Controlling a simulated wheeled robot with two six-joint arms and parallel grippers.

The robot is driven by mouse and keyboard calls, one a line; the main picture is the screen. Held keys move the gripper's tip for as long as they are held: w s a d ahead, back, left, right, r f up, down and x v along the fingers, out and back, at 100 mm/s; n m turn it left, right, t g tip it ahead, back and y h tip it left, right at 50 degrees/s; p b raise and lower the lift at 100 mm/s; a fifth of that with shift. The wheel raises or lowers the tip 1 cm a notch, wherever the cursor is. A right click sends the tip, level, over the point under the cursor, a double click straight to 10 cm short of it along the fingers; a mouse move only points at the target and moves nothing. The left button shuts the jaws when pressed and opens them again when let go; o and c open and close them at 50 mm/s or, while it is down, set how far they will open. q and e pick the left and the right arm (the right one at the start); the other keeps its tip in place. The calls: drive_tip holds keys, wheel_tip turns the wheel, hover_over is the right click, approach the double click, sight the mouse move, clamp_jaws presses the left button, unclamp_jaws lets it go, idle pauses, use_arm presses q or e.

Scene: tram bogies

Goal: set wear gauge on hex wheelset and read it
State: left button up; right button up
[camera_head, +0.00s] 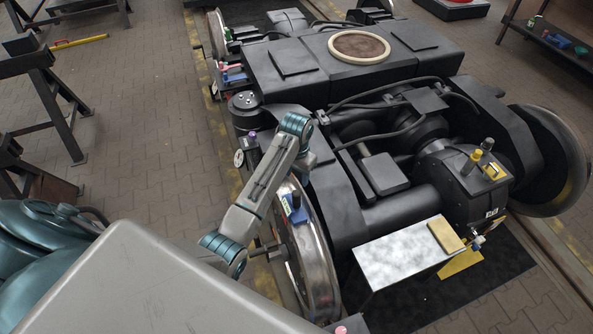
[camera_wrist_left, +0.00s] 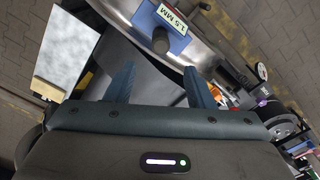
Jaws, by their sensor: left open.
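The wear gauge (camera_head: 294,208) is a small blue block with a pale label. It sits at the rim of the near wheel (camera_head: 312,255). In the left wrist view, the blue gauge (camera_wrist_left: 176,42) shows a label, upside down, that reads 1.5 MM, and a dark round knob sticks out of it. My left gripper (camera_wrist_left: 159,70) is open, its two teal fingers apart, with the knob just beyond and between their tips. Nothing is held. In the head view its fingers are hard to make out behind my left arm. My right gripper is not in view.
A pale tray (camera_head: 400,255) stands right of the near wheel, with a tan block (camera_head: 446,236) at its edge. The black bogie frame (camera_head: 340,195) and another wheel (camera_head: 545,160) lie beyond. A round dial (camera_head: 239,158) stands left of the frame. Paved floor (camera_head: 130,130) is open at left.

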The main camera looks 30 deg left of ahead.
use_arm(q)
drive_tip(key=shift+r, duration=1.4)
drive_tip(key=shift+s+f, duration=0.1)
